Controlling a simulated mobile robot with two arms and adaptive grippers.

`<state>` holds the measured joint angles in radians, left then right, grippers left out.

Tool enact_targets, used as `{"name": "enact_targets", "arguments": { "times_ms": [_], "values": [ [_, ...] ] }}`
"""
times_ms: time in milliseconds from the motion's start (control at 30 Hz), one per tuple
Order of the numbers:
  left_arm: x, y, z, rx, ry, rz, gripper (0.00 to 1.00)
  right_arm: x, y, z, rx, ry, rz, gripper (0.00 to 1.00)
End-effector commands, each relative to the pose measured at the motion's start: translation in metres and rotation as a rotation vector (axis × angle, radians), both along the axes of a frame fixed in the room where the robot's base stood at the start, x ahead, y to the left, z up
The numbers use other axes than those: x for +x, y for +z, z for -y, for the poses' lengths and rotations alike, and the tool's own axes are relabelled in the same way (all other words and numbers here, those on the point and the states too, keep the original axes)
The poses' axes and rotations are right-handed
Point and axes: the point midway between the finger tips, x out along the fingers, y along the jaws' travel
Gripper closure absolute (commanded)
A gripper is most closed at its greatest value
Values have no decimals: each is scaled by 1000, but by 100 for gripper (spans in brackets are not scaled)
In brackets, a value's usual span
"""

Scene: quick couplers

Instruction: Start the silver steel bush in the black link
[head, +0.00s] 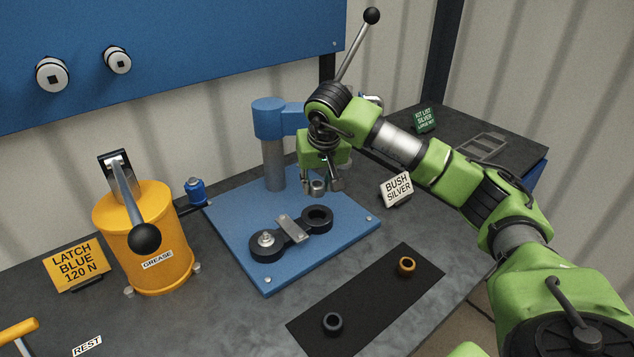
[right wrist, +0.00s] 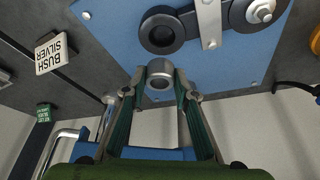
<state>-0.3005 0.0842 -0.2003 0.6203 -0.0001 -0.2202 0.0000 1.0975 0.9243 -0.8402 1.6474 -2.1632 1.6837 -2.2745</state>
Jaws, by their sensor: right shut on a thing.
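My right gripper (head: 320,187) is shut on the silver steel bush (head: 317,187), a short ring held between its fingertips. It holds the bush above the blue press base. The black link (head: 263,247) lies flat on that base, with a grey clamp strip across its middle and a bolt in its left eye. Its right eye (head: 318,216) is open and empty, just below and in front of the bush. In the right wrist view the bush (right wrist: 160,72) sits between both fingertips, apart from the link's open eye (right wrist: 161,33). My left gripper is not in view.
The blue press base (head: 240,222) carries a column (head: 272,150) and a lever behind the link. A black mat (head: 365,300) in front holds a dark bush (head: 333,323) and a bronze bush (head: 407,266). A yellow grease pot (head: 150,240) stands left. A "BUSH SILVER" sign (head: 397,188) stands right.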

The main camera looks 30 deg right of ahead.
Motion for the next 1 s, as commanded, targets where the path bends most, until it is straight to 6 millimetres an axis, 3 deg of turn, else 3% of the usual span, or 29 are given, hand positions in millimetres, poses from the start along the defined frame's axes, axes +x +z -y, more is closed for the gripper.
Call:
{"name": "enact_targets", "arguments": {
  "times_ms": [600,1000],
  "values": [
    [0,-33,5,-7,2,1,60,0,-51,0,0,-2,1,89],
    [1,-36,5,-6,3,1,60,0,-57,0,0,-1,2,89]
  ]
}}
